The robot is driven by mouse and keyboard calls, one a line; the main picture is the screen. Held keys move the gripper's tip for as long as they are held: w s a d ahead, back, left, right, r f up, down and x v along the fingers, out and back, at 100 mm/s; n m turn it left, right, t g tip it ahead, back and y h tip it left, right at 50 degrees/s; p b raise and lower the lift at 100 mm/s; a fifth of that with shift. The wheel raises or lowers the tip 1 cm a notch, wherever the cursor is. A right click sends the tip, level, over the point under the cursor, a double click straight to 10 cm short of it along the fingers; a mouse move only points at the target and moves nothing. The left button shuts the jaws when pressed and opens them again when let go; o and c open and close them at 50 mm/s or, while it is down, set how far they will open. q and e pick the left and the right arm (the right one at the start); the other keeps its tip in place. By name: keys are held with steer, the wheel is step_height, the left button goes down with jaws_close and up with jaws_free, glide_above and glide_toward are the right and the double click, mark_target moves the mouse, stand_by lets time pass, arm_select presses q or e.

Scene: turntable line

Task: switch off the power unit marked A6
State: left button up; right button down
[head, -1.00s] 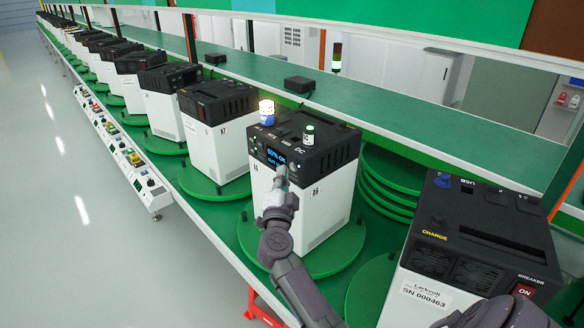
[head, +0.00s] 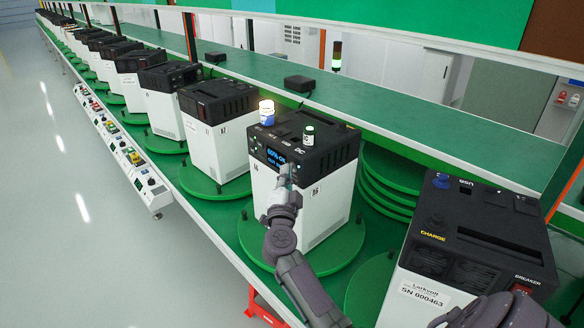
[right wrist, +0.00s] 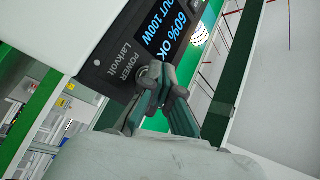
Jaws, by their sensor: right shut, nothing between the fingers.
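The power unit (head: 328,200) in the middle is a white box with a black top and front panel. Its small side marks look like 16 or A6; I cannot read them surely. Its lit blue display (head: 277,158) reads 60% OK; in the right wrist view the display (right wrist: 165,32) also reads OUT 100W. My right gripper (head: 289,172) is shut and empty at the panel, right of the display. In the right wrist view its fingertips (right wrist: 161,75) are beside the POWER label (right wrist: 119,68) and partly cover a round button; I cannot tell whether they touch it. My left gripper is out of view.
Another power unit (head: 467,240) with a red BREAKER switch stands close on the right. Several similar units line the left behind. A blue-and-white lit item (head: 266,113) and a green-and-white cylinder (head: 308,135) stand on the middle unit. Its green turntable (head: 335,258) surrounds its base.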

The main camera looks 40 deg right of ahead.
steer(key=shift+d, duration=0.15)
stand_by(0.4)
steer(key=shift+s+a+p, duration=0.1)
steer(key=shift+a+p, duration=0.25)
steer(key=shift+a, duration=0.4)
steer(key=a+p, duration=0.1)
steer(key=a, duration=0.4)
steer(key=shift+s, duration=0.2)
steer(key=shift+f, duration=0.1)
stand_by(0.6)
